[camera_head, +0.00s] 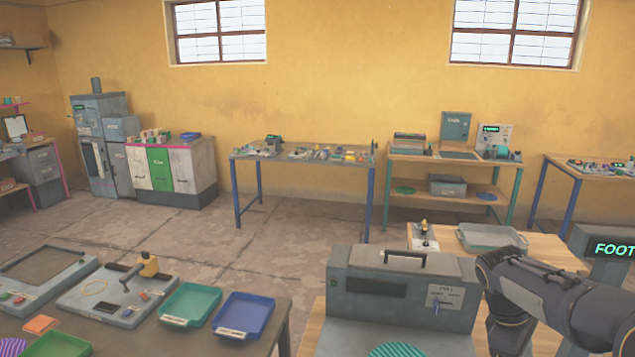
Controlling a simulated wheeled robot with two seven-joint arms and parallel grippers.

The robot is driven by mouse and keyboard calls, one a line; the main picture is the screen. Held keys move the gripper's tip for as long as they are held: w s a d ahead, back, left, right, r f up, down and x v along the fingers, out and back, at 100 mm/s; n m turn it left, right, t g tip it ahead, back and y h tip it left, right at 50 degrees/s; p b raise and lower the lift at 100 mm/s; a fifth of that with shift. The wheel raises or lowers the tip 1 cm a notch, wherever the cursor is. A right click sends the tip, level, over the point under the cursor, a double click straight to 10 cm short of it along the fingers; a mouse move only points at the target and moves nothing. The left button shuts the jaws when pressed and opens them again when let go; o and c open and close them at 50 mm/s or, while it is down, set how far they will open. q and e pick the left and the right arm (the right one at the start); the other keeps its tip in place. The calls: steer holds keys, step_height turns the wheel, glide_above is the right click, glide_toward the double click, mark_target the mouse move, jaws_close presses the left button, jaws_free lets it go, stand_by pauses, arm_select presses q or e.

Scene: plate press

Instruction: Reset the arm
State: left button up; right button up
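A grey press-like machine (345,309) with a black top handle, a dark window and a small labelled lever stands on the wooden table at the lower middle. A green ribbed disc (397,350) lies at its front, cut off by the bottom edge. My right arm reaches in from the lower right, bends beside the machine's right side and drops out of the picture. Its gripper is not visible. My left arm and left gripper are out of view.
A green tray (190,304) and a blue tray (243,315) lie on the left table beside a flat fixture (117,294). A grey tray (491,237) is behind my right arm. A dark display (603,248) stands at far right. Open floor (290,238) lies beyond.

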steer(key=s+a+m+t+y+b, duration=0.1)
steer(key=s+a+m+t+y, duration=0.6)
steer(key=s+a, duration=1)
steer(key=a+m, duration=0.2)
steer(key=a, duration=0.1)
steer(key=shift+s+a+f+t, duration=0.2)
steer(key=shift+a+f+t, duration=0.1)
steer(key=shift+a, duration=0.1)
